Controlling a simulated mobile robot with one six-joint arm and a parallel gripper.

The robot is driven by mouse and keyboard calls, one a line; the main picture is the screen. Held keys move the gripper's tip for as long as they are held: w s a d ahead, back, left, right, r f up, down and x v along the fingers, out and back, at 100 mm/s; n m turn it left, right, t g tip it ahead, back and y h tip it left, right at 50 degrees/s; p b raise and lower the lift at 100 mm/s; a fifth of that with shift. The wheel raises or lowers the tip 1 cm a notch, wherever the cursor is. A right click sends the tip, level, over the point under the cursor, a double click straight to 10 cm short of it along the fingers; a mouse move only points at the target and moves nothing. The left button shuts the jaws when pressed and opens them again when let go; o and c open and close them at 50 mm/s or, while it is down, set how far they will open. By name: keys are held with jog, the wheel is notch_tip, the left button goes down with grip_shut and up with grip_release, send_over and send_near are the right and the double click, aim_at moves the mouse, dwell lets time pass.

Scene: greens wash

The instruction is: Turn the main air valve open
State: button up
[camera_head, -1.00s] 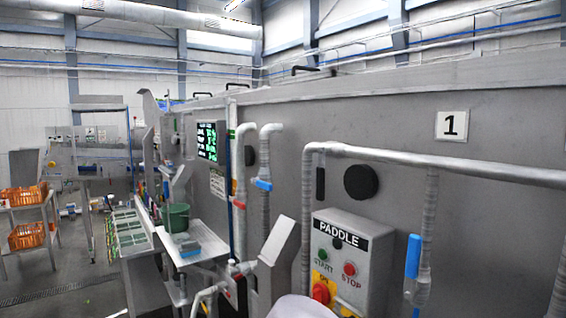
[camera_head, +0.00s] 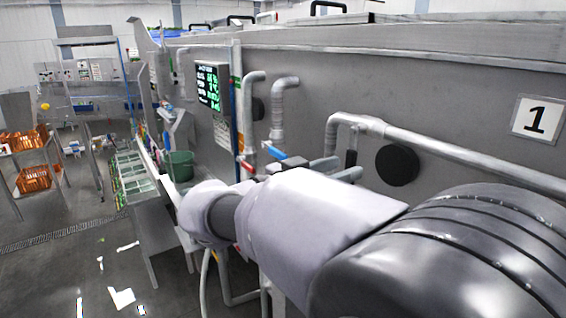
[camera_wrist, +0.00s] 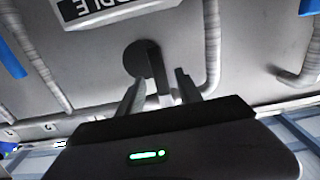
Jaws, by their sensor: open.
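No valve in view carries a readable main air label, so I cannot tell which one it is. In the head view, a red valve handle (camera_head: 246,167) and a blue valve handle (camera_head: 275,153) sit on grey pipes along the machine wall. My gripper (camera_head: 345,168) is raised in front of the wall, to the right of these handles. In the wrist view my gripper (camera_wrist: 158,88) has its two fingers apart with nothing held between them. A blue handle (camera_wrist: 10,60) shows at the left edge there, and another blue handle (camera_wrist: 312,7) at the upper right corner.
A round black disc (camera_wrist: 140,58) on the wall lies beyond my fingers. The PADDLE box (camera_wrist: 110,12) shows upside down in the wrist view. Pipes (camera_head: 450,152) run along the wall. A green bucket (camera_head: 180,166) and orange crates (camera_head: 34,178) are at left. Floor is open at lower left.

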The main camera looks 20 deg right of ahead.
aim_at(348, 167)
jog(key=x, duration=0.2)
jog(key=shift+d, duration=0.35)
jog(key=shift+w+d, duration=0.25)
jog(key=shift+d, duration=0.1)
grip_shut()
dwell(0.9)
